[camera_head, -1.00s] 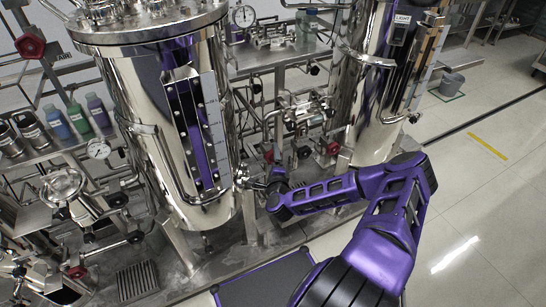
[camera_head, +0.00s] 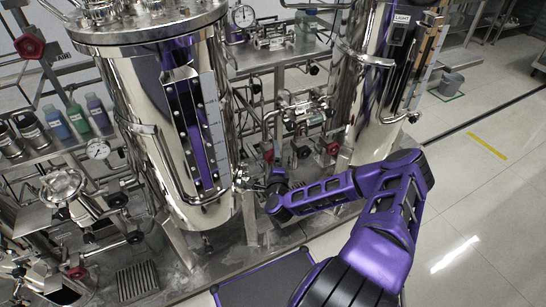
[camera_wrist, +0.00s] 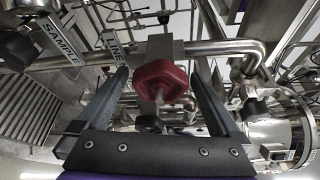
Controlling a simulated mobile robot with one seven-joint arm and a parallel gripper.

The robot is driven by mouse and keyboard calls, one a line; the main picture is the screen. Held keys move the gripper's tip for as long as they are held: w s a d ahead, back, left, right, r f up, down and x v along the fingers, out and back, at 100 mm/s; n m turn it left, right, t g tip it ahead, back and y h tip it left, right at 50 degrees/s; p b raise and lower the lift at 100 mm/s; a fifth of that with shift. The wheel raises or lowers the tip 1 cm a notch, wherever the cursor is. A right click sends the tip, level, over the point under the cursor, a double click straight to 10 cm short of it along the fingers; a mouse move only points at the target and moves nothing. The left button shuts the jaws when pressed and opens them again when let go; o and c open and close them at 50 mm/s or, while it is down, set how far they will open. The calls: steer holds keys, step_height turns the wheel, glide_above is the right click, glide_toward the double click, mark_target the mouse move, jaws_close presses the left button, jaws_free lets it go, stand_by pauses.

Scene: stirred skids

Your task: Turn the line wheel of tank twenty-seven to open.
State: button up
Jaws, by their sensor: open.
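In the wrist view a red wheel (camera_wrist: 160,82) sits on a valve on a steel pipe, beside a tag reading LINE (camera_wrist: 113,45). My gripper (camera_wrist: 159,76) is open, with one finger to each side of the red wheel. Gaps show between the wheel and both fingers. In the head view my gripper (camera_head: 250,183) is low by the right side of the large steel tank (camera_head: 150,95), small and partly hidden by my wrist. The wheel between my fingers cannot be made out there. No tank number is readable.
A SAMPLE tag (camera_wrist: 60,50) hangs left of the LINE tag. Pipes surround the wheel closely. A second tank (camera_head: 372,100) stands at right, with other red wheels (camera_head: 332,148) between the tanks. Open floor (camera_head: 480,210) lies to the right.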

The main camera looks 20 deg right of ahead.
steer(key=p+v, duration=0.1)
steer(key=v, duration=1.6)
steer(key=shift+s+p, duration=0.2)
steer(key=shift+p, duration=0.1)
steer(key=shift+a, duration=0.1)
